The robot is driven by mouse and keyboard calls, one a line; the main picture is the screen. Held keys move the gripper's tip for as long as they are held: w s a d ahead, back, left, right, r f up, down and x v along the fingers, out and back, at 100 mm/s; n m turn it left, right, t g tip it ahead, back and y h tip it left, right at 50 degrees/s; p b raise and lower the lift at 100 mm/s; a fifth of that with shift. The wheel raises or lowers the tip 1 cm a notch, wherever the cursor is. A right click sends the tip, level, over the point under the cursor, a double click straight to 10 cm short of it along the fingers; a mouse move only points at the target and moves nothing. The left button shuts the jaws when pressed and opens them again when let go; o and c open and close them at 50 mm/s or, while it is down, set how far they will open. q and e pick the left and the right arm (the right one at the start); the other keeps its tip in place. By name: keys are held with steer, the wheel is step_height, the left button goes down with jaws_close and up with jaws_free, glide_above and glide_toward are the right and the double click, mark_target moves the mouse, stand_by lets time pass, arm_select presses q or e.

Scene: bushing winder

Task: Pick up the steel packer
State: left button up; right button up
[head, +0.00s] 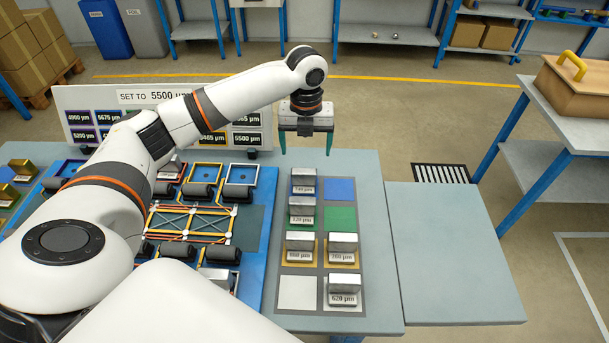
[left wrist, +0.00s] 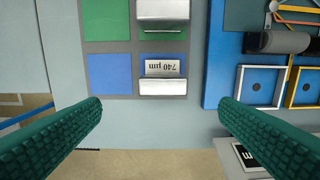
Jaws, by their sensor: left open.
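Several steel packers with labels stand on a grey mat with coloured squares. The rearmost, marked 740 µm (head: 303,177), stands on a blue square; it also shows in the left wrist view (left wrist: 163,86), upside down. Another packer (head: 302,207) stands in front of it, then a pair, 260 µm (head: 343,243) on the right, and one marked 620 µm (head: 344,285) nearest. My left gripper (head: 306,148) is open and empty, above and behind the 740 µm packer. Its green fingers (left wrist: 160,110) flank that packer in the wrist view, apart from it. My right gripper is out of view.
A blue winder board (head: 258,283) with black rollers and orange wires lies left of the mat. A sign board (head: 155,97) reading "SET TO 5500 µm" stands behind it. The side table (head: 450,250) at right is bare. A wooden box (head: 575,90) stands on a far-right bench.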

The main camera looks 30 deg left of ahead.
mark_target(304, 171)
arm_select(q)
steer(key=f, duration=0.3)
steer(key=shift+s+d+f+p, duration=0.2)
steer(key=shift+s+p, duration=0.1)
steer(key=shift+s, duration=0.05)
steer(key=shift+w+a+f, duration=0.1)
steer(key=shift+f, duration=0.55)
steer(key=f+p, duration=0.1)
steer(key=f, duration=0.2)
steer(key=shift+s+f+p, duration=0.2)
steer(key=shift+f+p, duration=0.1)
steer(key=shift+p, duration=0.05)
steer(key=shift+f, duration=0.45)
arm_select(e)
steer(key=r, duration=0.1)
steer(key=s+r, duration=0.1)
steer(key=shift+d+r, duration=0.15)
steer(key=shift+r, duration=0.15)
arm_select(q)
steer(key=shift+a, duration=0.1)
steer(key=c, duration=1.2)
steer(key=shift+c, duration=0.2)
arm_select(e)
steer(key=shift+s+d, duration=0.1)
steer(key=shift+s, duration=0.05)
